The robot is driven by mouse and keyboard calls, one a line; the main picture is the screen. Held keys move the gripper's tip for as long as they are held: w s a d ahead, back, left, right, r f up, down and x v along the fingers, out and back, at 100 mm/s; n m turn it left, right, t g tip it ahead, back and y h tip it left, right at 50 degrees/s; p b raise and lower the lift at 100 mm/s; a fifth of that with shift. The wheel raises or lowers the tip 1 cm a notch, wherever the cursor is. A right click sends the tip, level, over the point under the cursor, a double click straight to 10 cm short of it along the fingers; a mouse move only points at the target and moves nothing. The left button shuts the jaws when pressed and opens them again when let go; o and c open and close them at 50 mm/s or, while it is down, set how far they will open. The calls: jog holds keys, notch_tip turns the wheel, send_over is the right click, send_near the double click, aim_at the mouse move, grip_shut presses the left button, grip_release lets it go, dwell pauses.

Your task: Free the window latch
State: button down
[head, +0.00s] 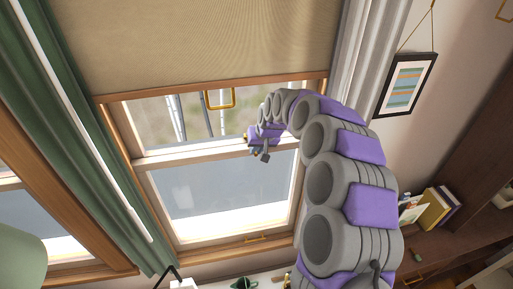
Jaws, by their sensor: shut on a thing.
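The window (220,190) stands ahead, with two sashes in a wooden frame. Its pale meeting rail (180,156) runs across the middle. My gripper (262,155) is at the right part of this rail, at the end of my curved grey and purple arm. It is small in the picture and looks shut at the rail. The latch itself cannot be made out; my gripper and arm cover that part of the rail.
A beige blind (200,45) covers the window's top, with a brass pull (219,98) hanging from it. A green curtain (75,130) hangs left and a grey curtain (358,60) right. A framed picture (405,85) and a shelf with books (437,208) are at the right.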

jog(key=shift+b, duration=0.35)
jog(key=shift+w+d+n+g+y+b, duration=0.25)
jog(key=shift+w+d+n+g+b, duration=0.15)
jog(key=shift+n+b, duration=0.55)
jog(key=shift+w+d+n+g+y+b, duration=0.2)
jog(key=shift+d+n+g+y+b, duration=0.2)
jog(key=shift+n+b, duration=0.55)
jog(key=shift+w+d+n+g+y+b, duration=0.15)
jog(key=shift+w+d+n+g+b, duration=0.25)
jog(key=shift+n+b, duration=0.55)
jog(key=shift+s+d+n, duration=0.1)
jog(key=shift+n, duration=0.15)
jog(key=c, duration=1.1)
grip_release()
jog(key=shift+c, duration=0.2)
jog(key=shift+r+p, duration=0.1)
jog(key=shift+p, duration=0.25)
